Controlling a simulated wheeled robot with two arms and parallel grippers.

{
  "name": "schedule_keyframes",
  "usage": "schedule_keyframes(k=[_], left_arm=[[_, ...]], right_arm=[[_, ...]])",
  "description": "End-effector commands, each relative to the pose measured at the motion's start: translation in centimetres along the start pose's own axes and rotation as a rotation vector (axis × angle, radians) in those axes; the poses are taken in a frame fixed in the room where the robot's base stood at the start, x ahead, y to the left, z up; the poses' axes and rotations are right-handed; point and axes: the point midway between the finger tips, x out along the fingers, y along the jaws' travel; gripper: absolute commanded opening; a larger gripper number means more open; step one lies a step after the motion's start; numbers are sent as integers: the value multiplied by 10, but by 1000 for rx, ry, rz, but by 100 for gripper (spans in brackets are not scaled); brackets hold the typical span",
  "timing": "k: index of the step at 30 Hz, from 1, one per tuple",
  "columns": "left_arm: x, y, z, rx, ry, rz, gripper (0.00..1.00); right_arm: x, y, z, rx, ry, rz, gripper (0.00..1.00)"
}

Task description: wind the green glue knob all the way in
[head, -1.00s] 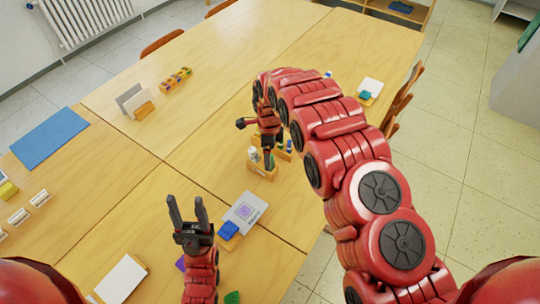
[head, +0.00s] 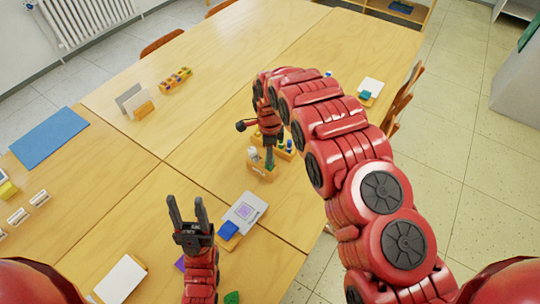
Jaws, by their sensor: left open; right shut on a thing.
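A small wooden holder (head: 262,173) stands on the table near the middle of the head view. A green piece (head: 269,157), which looks like the glue knob, shows upright at the holder, right under my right gripper (head: 268,148). My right gripper points down from above and is shut on it; the fingertips are small and partly merge with it, so the exact grip is hard to see. How far the knob is wound in cannot be told. My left gripper (head: 188,214) is open and empty over the near table, its two dark fingers pointing up in the picture.
A white-capped item (head: 252,153) stands in the holder beside the green piece. Another wooden holder with a blue item (head: 288,145) is just right. A card with a purple print (head: 245,211) and a blue block (head: 228,230) lie nearer.

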Motion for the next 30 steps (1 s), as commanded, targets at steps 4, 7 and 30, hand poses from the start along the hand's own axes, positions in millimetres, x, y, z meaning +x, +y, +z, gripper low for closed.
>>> schedule_keyframes(k=[4,7,30], left_arm=[[-5,0,1,0,0,0,50],[-5,0,1,0,0,0,50],[-2,0,0,0,0,0,50]], right_arm=[[1,0,0,-283,0,0,10],[0,0,0,-478,0,0,10],[0,0,0,-863,0,0,77]])
